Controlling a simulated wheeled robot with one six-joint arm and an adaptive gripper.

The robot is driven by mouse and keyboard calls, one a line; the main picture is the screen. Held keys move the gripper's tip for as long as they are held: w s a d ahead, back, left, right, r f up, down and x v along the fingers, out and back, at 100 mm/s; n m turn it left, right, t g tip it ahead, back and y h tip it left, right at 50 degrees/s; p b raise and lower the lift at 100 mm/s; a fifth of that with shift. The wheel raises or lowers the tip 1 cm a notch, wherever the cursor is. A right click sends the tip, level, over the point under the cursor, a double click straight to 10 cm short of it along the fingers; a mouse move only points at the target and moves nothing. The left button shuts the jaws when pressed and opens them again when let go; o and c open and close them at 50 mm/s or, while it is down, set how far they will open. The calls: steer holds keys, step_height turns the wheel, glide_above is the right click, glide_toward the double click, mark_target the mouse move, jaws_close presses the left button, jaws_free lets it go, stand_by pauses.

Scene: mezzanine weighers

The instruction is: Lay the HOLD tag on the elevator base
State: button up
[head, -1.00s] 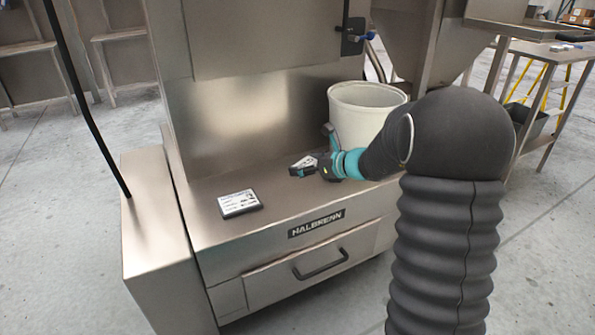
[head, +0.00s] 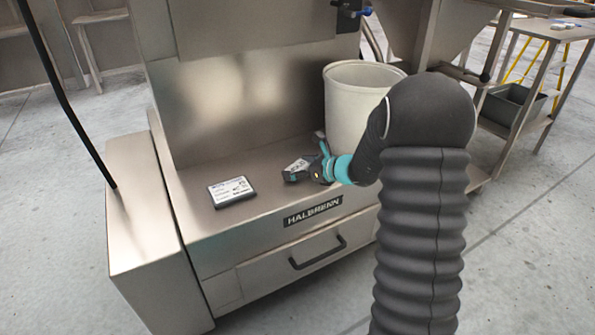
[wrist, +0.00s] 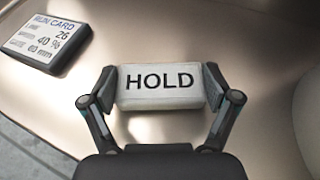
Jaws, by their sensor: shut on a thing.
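The HOLD tag (wrist: 160,88) is a small pale block with black letters, facing up in the wrist view. My gripper (head: 298,168) is shut on it, one finger at each short end. In the head view the tag is small and partly hidden by the gripper. It is over the steel ledge of the HALBRENN machine base (head: 262,203), near its front edge. The wrist view shows the brushed steel (wrist: 230,40) around and below the tag. I cannot tell whether the tag touches the steel.
A RUN CARD (head: 232,191) lies flat on the ledge left of my gripper, also in the wrist view (wrist: 47,43). A white bin (head: 352,105) stands right behind my gripper. A steel panel (head: 225,95) rises at the back. The ledge between card and gripper is clear.

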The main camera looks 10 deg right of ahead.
steer(key=shift+f, duration=0.4)
steer(key=shift+f, duration=0.2)
steer(key=o, duration=0.8)
steer(key=shift+r, duration=0.1)
